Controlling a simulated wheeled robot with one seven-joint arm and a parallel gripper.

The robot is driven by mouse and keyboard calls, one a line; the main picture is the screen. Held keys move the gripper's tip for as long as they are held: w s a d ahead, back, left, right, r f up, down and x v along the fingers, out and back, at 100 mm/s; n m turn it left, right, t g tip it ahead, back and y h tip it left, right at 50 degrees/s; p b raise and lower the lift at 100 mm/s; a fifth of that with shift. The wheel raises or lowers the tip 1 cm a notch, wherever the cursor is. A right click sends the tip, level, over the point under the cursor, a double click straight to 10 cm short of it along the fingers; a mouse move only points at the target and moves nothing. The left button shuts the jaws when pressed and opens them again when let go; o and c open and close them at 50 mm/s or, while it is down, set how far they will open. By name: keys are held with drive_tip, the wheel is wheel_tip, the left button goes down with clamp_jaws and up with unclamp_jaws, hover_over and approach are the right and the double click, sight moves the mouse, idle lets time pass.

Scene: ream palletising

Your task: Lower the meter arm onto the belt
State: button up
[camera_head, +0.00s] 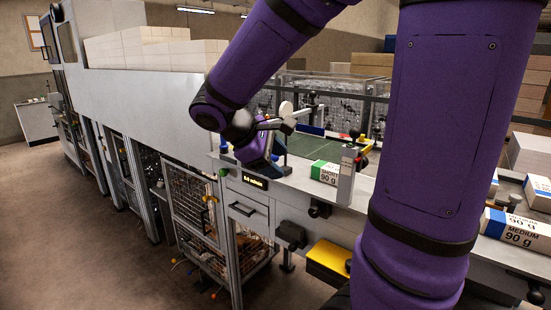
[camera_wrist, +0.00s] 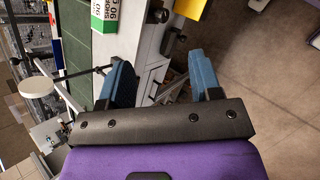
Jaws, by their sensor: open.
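The meter arm (camera_head: 304,113) is a thin bar with a pale round disc at its end, standing raised above the green belt (camera_head: 308,146) in the head view. In the wrist view the disc (camera_wrist: 38,87) is at the left, with a dark rod running right towards one finger. The belt (camera_wrist: 105,52) is at the upper left there. My gripper (camera_head: 262,150) is just left of the belt, over the machine's front edge. In the wrist view my gripper (camera_wrist: 162,80) has its blue fingers wide apart, with nothing clearly held between them. Whether a finger touches the rod I cannot tell.
A green-and-white ream (camera_head: 325,172) lies beside the belt, near a grey upright post (camera_head: 347,175). A yellow box (camera_head: 328,262) is on the machine's front, below the bench. Blue-and-white reams (camera_head: 517,232) sit at the right. The floor at the left is clear.

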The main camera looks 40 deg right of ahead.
drive_tip(key=w+d+f+n+h, duration=0.2)
drive_tip(key=w+f+n+h, duration=0.1)
drive_tip(key=w, duration=0.3)
drive_tip(key=w+d+f+n+t+h, duration=0.1)
drive_tip(key=w+d+f+n+h, duration=0.15)
drive_tip(key=w, duration=0.35)
drive_tip(key=w+d+f+n+h, duration=0.1)
drive_tip(key=w+f+n+h, duration=0.3)
drive_tip(key=w, duration=0.2)
drive_tip(key=d, duration=0.7)
drive_tip(key=s+d, duration=0.1)
drive_tip(key=d, duration=0.2)
drive_tip(key=shift+d+r, duration=0.1)
drive_tip(key=shift+d, duration=0.15)
drive_tip(key=shift+c, duration=0.4)
clamp_jaws()
